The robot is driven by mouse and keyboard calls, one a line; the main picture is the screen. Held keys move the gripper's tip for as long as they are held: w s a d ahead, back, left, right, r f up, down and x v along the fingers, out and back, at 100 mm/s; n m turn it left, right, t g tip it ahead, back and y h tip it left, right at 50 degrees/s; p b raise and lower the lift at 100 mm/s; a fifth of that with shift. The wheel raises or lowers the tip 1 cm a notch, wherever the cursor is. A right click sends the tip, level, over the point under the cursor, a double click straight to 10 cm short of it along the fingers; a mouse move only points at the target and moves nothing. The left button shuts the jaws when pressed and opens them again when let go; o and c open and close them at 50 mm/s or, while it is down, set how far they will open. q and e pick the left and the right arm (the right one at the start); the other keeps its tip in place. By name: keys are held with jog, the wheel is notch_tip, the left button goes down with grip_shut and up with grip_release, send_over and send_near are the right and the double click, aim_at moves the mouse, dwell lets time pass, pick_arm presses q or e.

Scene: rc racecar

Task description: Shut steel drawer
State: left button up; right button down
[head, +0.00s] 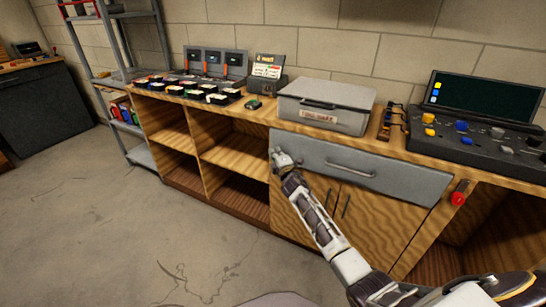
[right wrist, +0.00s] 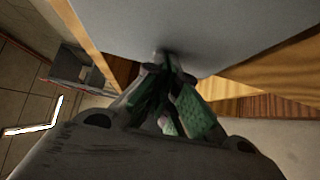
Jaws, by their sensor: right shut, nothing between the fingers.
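The steel drawer (head: 385,177) is a grey front with a bar handle (head: 350,170), set under the wooden worktop above two cabinet doors. It looks almost flush with the cabinet; I cannot tell whether a small gap remains. My right gripper (head: 279,156) is at the left end of the drawer front, away from the handle. In the right wrist view, its shut, empty fingers (right wrist: 165,66) with green pads meet or nearly meet the grey drawer front (right wrist: 215,28). Contact is hard to confirm. My left gripper is in neither view.
The worktop (head: 237,112) carries a grey case (head: 325,105), several small boxes and a control console (head: 475,125). A red-handled item (head: 459,196) hangs right of the drawer. Open shelves (head: 230,155) stand left of it. The floor in front is clear.

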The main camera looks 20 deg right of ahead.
jog(key=shift+w+d+r, duration=0.15)
jog(key=shift+w+d, duration=0.35)
jog(key=shift+d, duration=0.15)
jog(key=shift+d+r, duration=0.1)
